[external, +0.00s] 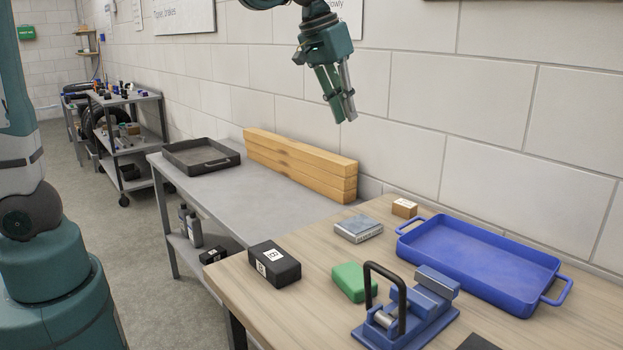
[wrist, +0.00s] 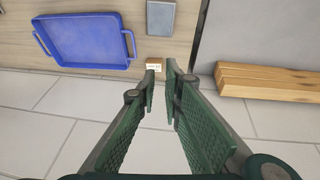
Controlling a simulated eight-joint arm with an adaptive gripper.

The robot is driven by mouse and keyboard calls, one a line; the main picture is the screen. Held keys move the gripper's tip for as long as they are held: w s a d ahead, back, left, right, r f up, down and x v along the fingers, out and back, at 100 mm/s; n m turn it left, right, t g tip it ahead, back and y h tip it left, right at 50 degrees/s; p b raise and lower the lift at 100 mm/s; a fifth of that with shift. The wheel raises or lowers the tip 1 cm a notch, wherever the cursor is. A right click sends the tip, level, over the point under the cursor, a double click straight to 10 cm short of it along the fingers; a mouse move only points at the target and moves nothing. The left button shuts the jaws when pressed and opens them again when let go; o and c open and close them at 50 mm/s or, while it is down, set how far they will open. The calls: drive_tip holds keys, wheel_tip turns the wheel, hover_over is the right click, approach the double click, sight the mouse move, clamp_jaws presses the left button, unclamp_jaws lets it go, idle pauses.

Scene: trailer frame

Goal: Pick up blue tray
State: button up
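The blue tray (external: 478,258) is a shallow rectangular tray with a loop handle at each end. It lies on the right part of the wooden table top, near the wall, and looks empty.
A small cardboard box (external: 404,208), a silver-grey box (external: 358,229), a green block (external: 350,282), a black box (external: 274,264) and a blue clamp-like device (external: 410,310) stand near the tray. Stacked timber (external: 300,165) and a dark tray (external: 201,157) lie on the grey bench (external: 240,200).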

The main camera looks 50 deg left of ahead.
drive_tip(key=w+d+f+g+p, duration=0.1)
drive_tip(key=w+d+f+p, duration=0.1)
drive_tip(key=w+d, duration=0.5)
drive_tip(key=w+d+f+p, duration=0.1)
drive_tip(key=w+d+f, duration=0.1)
drive_tip(key=d, duration=0.9)
drive_tip(key=w+d+f+g+p, duration=0.1)
drive_tip(key=w+d+f+p, duration=0.1)
drive_tip(key=w+d, duration=0.45)
drive_tip(key=d+f+p, duration=0.1)
drive_tip(key=d+f, duration=0.4)
drive_tip(key=d, duration=0.3)
drive_tip(key=s+d+f+g+p, duration=0.1)
drive_tip(key=d+f, duration=0.5)
drive_tip(key=d, duration=0.3)
drive_tip(key=s+d+f+y+p, duration=0.1)
drive_tip(key=d+f, duration=0.4)
drive_tip(key=d, duration=0.4)
drive_tip(key=shift+f+g+p, duration=0.15)
drive_tip(key=shift+g+p, duration=0.25)
drive_tip(key=shift+f, duration=1.3)
drive_tip(key=shift+f, duration=0.1)
